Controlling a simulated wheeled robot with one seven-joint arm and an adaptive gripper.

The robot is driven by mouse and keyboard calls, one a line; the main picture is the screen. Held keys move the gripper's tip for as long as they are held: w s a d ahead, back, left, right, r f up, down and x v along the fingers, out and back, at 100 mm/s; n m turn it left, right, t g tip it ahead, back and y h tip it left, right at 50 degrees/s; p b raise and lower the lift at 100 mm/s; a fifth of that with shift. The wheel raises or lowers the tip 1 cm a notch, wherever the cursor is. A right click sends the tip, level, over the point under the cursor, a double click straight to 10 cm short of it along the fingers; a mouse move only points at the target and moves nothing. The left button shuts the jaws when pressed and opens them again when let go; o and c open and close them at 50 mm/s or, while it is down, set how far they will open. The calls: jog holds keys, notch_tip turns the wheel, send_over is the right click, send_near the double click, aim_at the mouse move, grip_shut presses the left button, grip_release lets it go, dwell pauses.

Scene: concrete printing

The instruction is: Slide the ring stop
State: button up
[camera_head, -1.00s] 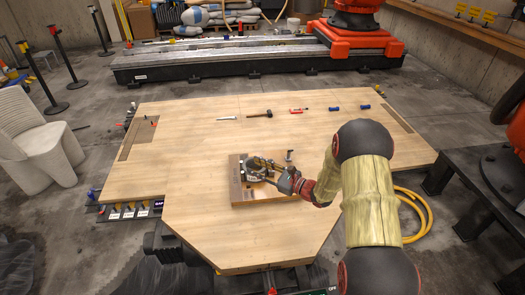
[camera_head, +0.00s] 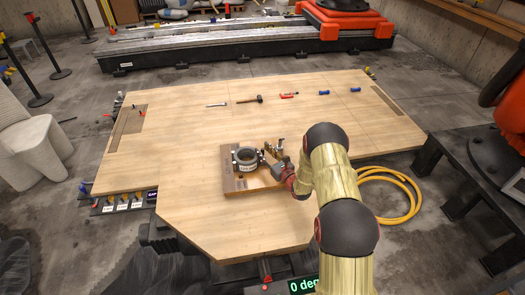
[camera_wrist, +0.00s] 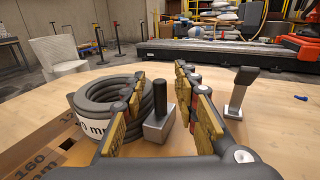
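A wooden board (camera_head: 235,184) with a dark ring stack (camera_head: 245,158) lies on the table. In the wrist view the stack (camera_wrist: 88,108) is dark and ribbed, with a white label partly reading "0 mm". A grey block with an upright dark post (camera_wrist: 159,128) stands just right of it; I take this to be the stop. My gripper (camera_head: 266,160) is low at the ring's right side. In the wrist view my gripper (camera_wrist: 161,75) has its two fingers apart, with the post in the gap between them. I cannot tell whether either finger touches it.
A metal upright (camera_wrist: 241,92) stands right of my fingers. Board markings (camera_wrist: 58,150) include "160 mm". A hammer (camera_head: 248,99), a red tool (camera_head: 288,95) and blue pieces (camera_head: 324,92) lie on the far table. The table's left middle is bare. A yellow hose (camera_head: 400,205) lies on the floor.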

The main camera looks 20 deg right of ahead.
jog(key=shift+w+a, duration=0.1)
jog(key=shift+w, duration=0.4)
jog(key=c, duration=0.7)
grip_shut()
